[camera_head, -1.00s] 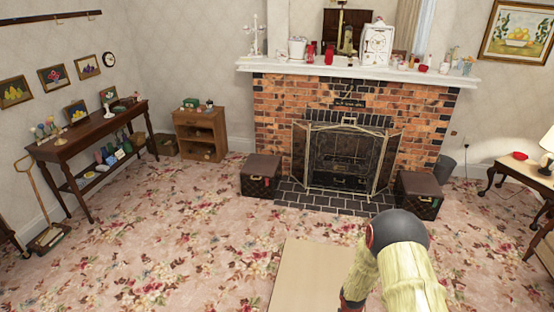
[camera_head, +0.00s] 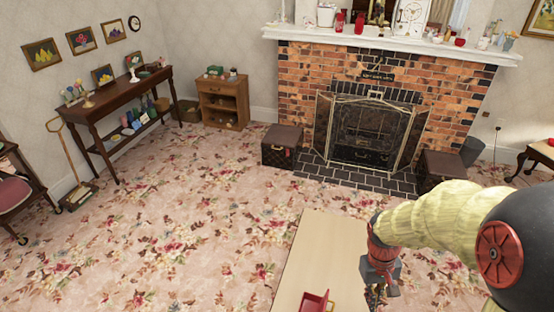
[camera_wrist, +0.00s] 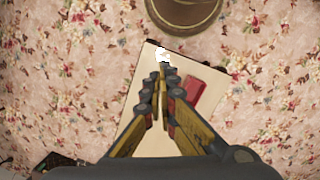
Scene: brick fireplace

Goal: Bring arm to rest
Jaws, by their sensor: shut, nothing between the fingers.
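My gripper (camera_head: 380,294) hangs from my arm at the lower right of the head view, pointing down over a pale beige panel or tabletop (camera_head: 312,250). In the wrist view my gripper (camera_wrist: 162,72) has its fingers together with nothing held between them. The same pale surface (camera_wrist: 140,115) lies below it. A red object (camera_head: 316,301) sits on the pale surface, left of my gripper; in the wrist view it shows to the right of the fingers (camera_wrist: 196,90). A small white item (camera_wrist: 162,54) shows just beyond the fingertips.
A brick fireplace (camera_head: 430,75) with a screen stands at the back, flanked by dark boxes (camera_head: 282,146). A brown round object (camera_wrist: 185,12) lies beyond the panel. Open carpet (camera_head: 180,225) lies left.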

